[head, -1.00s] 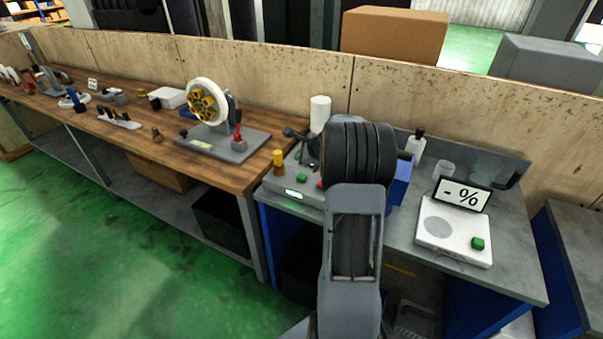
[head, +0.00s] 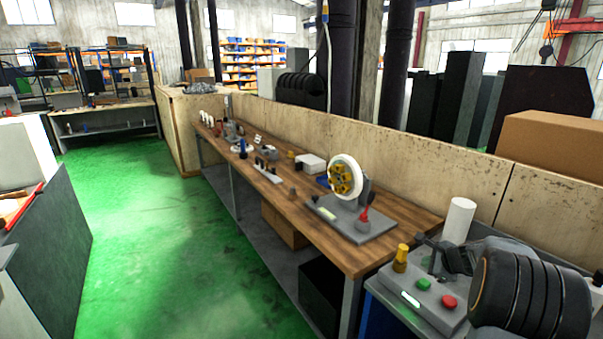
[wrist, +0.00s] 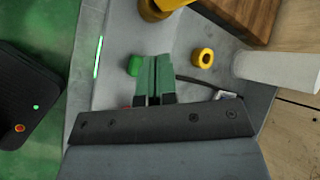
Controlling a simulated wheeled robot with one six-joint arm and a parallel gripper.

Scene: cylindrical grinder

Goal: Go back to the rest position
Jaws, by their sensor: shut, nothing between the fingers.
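My gripper shows in the wrist view (wrist: 153,80), with its two green-grey fingers together and nothing between them. It is above the grey grinder station (head: 408,300). In the wrist view a green button (wrist: 134,66) is just left of the fingertips and a yellow ring-shaped part (wrist: 203,58) is to their right. In the head view my dark ribbed arm covers the lower right corner and hides part of the station. The green button (head: 423,284), a red button (head: 449,302) and a yellow knob (head: 401,258) show left of the arm.
A wooden bench (head: 385,218) with a wheel fixture (head: 345,178) and small tools runs along the panel wall. A white cylinder (head: 458,220) stands behind the station. The green floor (head: 150,230) left of the bench is open. A dark cabinet (head: 50,260) stands at the left.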

